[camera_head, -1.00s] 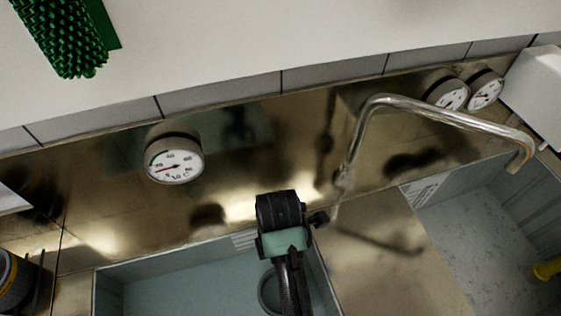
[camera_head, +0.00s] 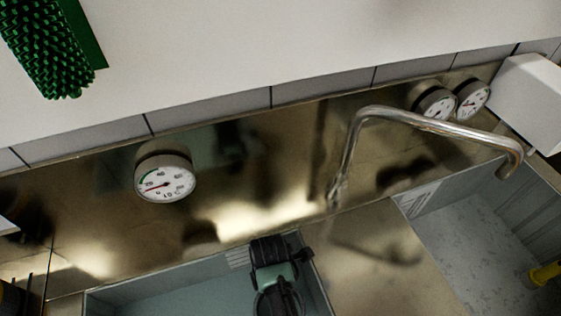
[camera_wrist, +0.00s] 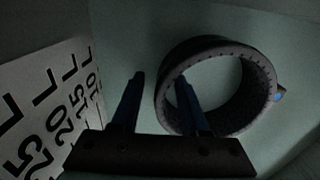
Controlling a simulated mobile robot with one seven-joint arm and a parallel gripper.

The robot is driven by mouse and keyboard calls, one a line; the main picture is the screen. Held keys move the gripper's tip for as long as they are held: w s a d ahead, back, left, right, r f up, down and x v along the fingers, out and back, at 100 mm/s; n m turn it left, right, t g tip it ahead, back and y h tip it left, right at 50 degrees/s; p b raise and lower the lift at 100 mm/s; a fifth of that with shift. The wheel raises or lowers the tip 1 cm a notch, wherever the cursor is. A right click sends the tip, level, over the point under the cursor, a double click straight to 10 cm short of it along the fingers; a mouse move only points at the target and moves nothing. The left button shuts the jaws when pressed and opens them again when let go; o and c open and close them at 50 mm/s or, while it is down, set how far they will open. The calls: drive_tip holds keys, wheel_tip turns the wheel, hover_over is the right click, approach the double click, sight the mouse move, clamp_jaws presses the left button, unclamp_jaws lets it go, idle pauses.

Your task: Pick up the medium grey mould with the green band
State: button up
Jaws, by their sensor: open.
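A dark grey ring-shaped mould (camera_wrist: 247,62) lies in the right half of the wrist view, its round opening facing the camera. A small blue spot shows on its right outer side; I cannot make out a green band in this dim light. My gripper (camera_wrist: 160,78) is open and empty. Its right finger overlaps the ring's opening and its left finger is left of the ring, with the near-left wall between them in the picture. I cannot tell how deep the fingers are. In the head view my arm hides the mould and the fingers.
The mould is inside a grey-green basin (camera_head: 150,295) with raised walls. A white plate with black numbers (camera_wrist: 45,110) is close on the left in the wrist view. A bent metal tap (camera_head: 352,150) stands right of my arm, and a dial gauge (camera_head: 165,183) is on the back panel.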

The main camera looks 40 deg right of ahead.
clamp_jaws()
idle(1.3)
